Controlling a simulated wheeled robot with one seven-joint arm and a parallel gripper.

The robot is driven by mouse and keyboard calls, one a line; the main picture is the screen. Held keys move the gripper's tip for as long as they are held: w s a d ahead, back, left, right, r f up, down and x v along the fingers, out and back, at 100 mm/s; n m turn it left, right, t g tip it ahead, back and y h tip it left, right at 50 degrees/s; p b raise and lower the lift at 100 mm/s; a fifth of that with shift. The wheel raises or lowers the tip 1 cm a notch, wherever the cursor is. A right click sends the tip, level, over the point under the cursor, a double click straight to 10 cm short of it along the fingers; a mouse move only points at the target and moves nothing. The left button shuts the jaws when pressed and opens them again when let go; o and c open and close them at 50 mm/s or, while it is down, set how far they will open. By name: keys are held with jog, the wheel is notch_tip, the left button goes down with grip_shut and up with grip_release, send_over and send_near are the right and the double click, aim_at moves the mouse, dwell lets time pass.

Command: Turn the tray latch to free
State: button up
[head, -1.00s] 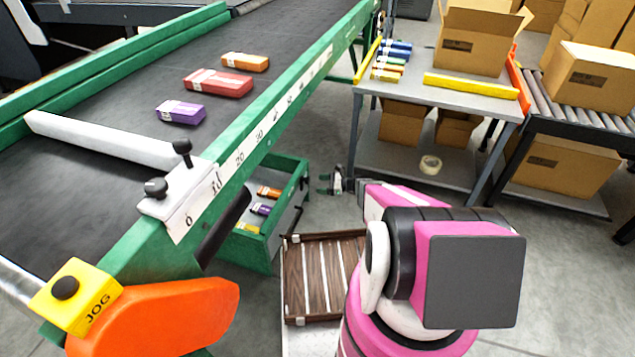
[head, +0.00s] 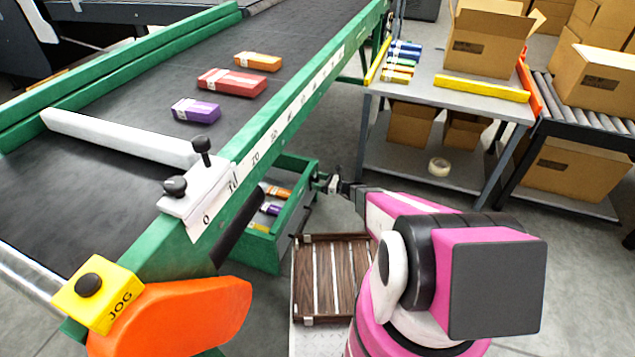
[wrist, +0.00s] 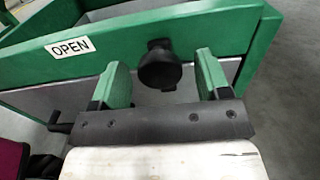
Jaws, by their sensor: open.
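The green tray (head: 265,259) sits under the conveyor's near side, holding several small boxes. Its wall fills the top of the wrist view (wrist: 215,35), with a white "OPEN" label (wrist: 70,47) left of a round black knob (wrist: 160,66). The knob looks like the latch; its turn position is not clear. My gripper (wrist: 165,80) is open, with one green-padded finger on each side of the knob. I cannot tell whether either finger touches it. In the head view my gripper (head: 321,183) is at the tray's far right corner, where the knob is too small to make out.
A conveyor (head: 262,150) with boxes on its belt runs above the tray. A dark handle-like piece (wrist: 60,122) is left of my gripper. A slatted wooden rack (head: 332,278) is below my arm. A grey table (head: 455,95) stands at the back right.

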jog(key=shift+w+a, duration=0.2)
jog(key=shift+a, duration=0.3)
jog(key=c, duration=1.3)
